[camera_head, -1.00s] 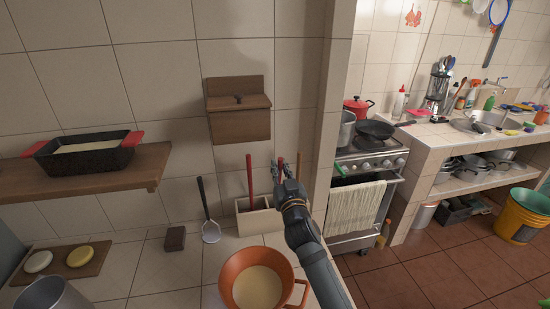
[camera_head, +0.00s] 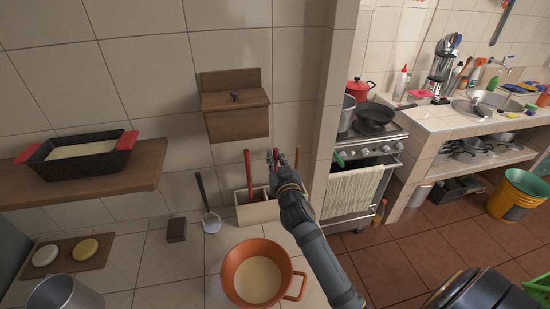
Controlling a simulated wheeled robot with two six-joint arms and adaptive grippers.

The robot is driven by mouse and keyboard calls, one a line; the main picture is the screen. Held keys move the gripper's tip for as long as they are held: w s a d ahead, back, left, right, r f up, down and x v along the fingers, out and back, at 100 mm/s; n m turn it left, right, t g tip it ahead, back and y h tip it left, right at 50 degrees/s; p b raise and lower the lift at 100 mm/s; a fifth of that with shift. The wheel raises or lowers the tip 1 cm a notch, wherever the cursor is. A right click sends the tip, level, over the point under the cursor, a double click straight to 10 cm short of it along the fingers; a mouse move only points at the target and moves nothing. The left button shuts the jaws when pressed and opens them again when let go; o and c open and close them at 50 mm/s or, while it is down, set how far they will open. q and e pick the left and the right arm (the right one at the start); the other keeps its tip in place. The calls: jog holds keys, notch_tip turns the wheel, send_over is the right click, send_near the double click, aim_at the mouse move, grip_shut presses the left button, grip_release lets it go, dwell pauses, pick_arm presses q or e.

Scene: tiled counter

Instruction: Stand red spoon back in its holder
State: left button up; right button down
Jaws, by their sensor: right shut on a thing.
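My right gripper (camera_head: 275,157) is over the right part of the pale box-shaped holder (camera_head: 256,213) on the counter. It is shut on a thin red handle, which I take for the red spoon (camera_head: 279,158). The spoon's lower part is hidden behind my gripper and wrist, so I cannot tell whether it is inside the holder. Another red-handled utensil (camera_head: 248,172) stands upright in the holder's left part. A brown stick (camera_head: 297,157) shows just right of the gripper. My left gripper is not in view.
An orange pot (camera_head: 231,272) stands in front of the holder. A dark-handled ladle (camera_head: 202,190) leans on the wall at left, beside a small brown block (camera_head: 176,229). A wooden wall box (camera_head: 236,122) hangs above. The wall corner (camera_head: 334,110) is close on the right.

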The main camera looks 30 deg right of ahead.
jog(key=c, duration=1.3)
grip_release()
jog(key=shift+f, duration=0.1)
jog(key=shift+c, duration=0.2)
jog(key=shift+s, duration=0.1)
jog(key=p+v, duration=0.1)
jog(key=v, duration=1)
jog(key=shift+s+a+p, duration=0.15)
jog(key=shift+s+p, duration=0.15)
jog(key=shift+s, duration=0.05)
